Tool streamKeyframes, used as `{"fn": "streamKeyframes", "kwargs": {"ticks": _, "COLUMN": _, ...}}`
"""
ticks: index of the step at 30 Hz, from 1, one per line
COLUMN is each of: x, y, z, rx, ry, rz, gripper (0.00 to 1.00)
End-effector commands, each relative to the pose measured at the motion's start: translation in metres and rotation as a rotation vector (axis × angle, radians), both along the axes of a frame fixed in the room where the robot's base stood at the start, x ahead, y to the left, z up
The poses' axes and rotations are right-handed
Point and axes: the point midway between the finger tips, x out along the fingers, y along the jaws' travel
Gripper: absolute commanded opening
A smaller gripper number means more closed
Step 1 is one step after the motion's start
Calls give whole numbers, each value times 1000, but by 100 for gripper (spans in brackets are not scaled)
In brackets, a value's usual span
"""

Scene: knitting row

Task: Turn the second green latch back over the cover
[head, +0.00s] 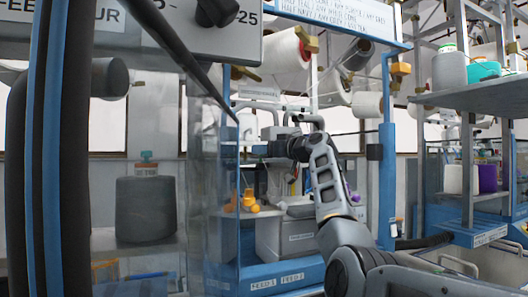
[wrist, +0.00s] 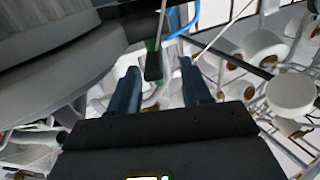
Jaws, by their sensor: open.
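The clear cover (head: 212,190) stands in the blue frame left of my arm in the head view. My gripper (head: 252,150) is at the cover's right edge, pointing left. In the wrist view my gripper (wrist: 157,72) is open, with its two dark blue fingers apart. A narrow dark bar with a small green part (wrist: 151,44) shows between and beyond the fingertips; the green part may be a latch, but I cannot tell which one. I see no contact between it and the fingers. No green latch is clear in the head view.
A blue post (head: 387,150) stands right of my arm. An orange fitting (head: 250,198) sits below my gripper. A grey cone (head: 146,207) stands behind the clear panel at left. Shelves (head: 478,97) are at right.

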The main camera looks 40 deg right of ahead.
Motion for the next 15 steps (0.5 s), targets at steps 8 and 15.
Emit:
{"fn": "streamKeyframes", "kwargs": {"ticks": 8, "x": -38, "y": -6, "z": -3, "rx": -3, "ry": -3, "rz": -4, "gripper": 48}}
{"fn": "streamKeyframes", "kwargs": {"ticks": 15, "x": -66, "y": -8, "z": -2, "rx": 0, "ry": -1, "rz": -1, "gripper": 48}}
